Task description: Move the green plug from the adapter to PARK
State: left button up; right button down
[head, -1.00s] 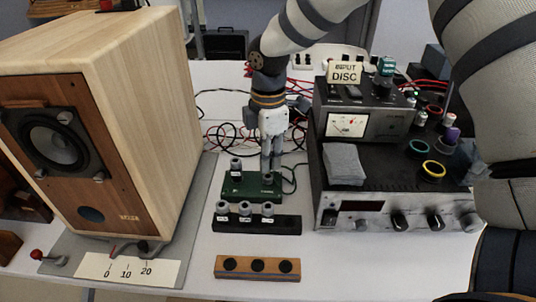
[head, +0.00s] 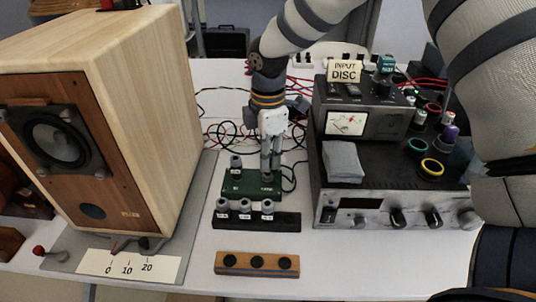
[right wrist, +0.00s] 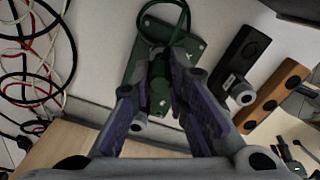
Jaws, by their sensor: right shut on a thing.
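The green adapter (head: 236,190) is a small box on the white table, left of the amplifier. My right gripper (head: 271,174) points down at its right end. In the right wrist view its fingers (right wrist: 164,88) are shut on the green plug (right wrist: 158,95), which is at the adapter; whether it is still seated I cannot tell. A grey plug (head: 236,164) stands upright at the adapter's left end. In front lie a black strip (head: 285,222) with three grey plugs and a wooden block (head: 257,271) with three dark round spots. No PARK lettering is readable. My left gripper is not in view.
A large wooden speaker (head: 130,110) stands at left. The black amplifier (head: 350,208) stands at right with a meter box (head: 345,124) on it. Red and black cables (head: 222,133) lie behind the adapter. White table is clear between the strip and the wooden block.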

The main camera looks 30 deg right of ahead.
jog(key=shift+f, duration=0.85)
dwell(0.6)
jog(key=c, duration=1.5)
grip_release()
jog(key=shift+o, duration=0.2)
jog(key=shift+r+p, duration=0.35)
jog(key=shift+r, duration=3.4)
